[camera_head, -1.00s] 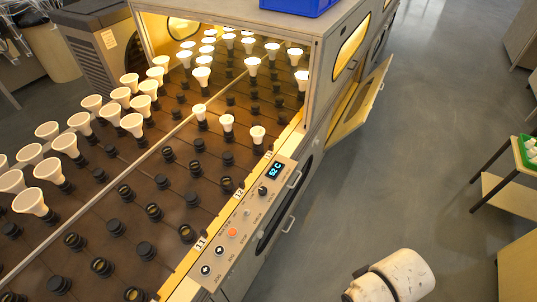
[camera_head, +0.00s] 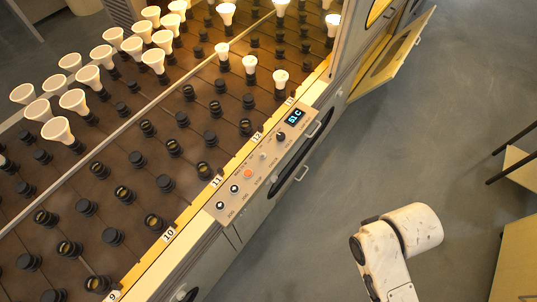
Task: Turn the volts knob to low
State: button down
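The control panel (camera_head: 262,170) sits on the front edge of the bulb rack. It carries a lit blue display (camera_head: 295,117) reading about 51 C, a black knob (camera_head: 281,136), a small pale control (camera_head: 263,156), an orange button (camera_head: 248,173) and two dark round controls (camera_head: 234,189) at its lower left end. The labels are too small to read, so I cannot tell which control is the volts knob or where it points. My white arm shows at the lower right, apart from the panel. My gripper is not in view.
The rack bed (camera_head: 130,180) holds rows of black sockets, several with white bulbs, some lit. A cabinet door (camera_head: 395,55) stands open at the upper right. Grey floor (camera_head: 400,150) lies clear right of the rack.

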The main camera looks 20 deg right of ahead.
aim_at(280, 136)
jog(key=i+z, duration=0.15)
jog(key=z, duration=0.2)
jog(key=i+z, duration=0.15)
jog(key=z, duration=0.25)
jog(key=i+j+z, duration=0.1)
jog(key=z, duration=0.25)
jog(key=i, duration=0.05)
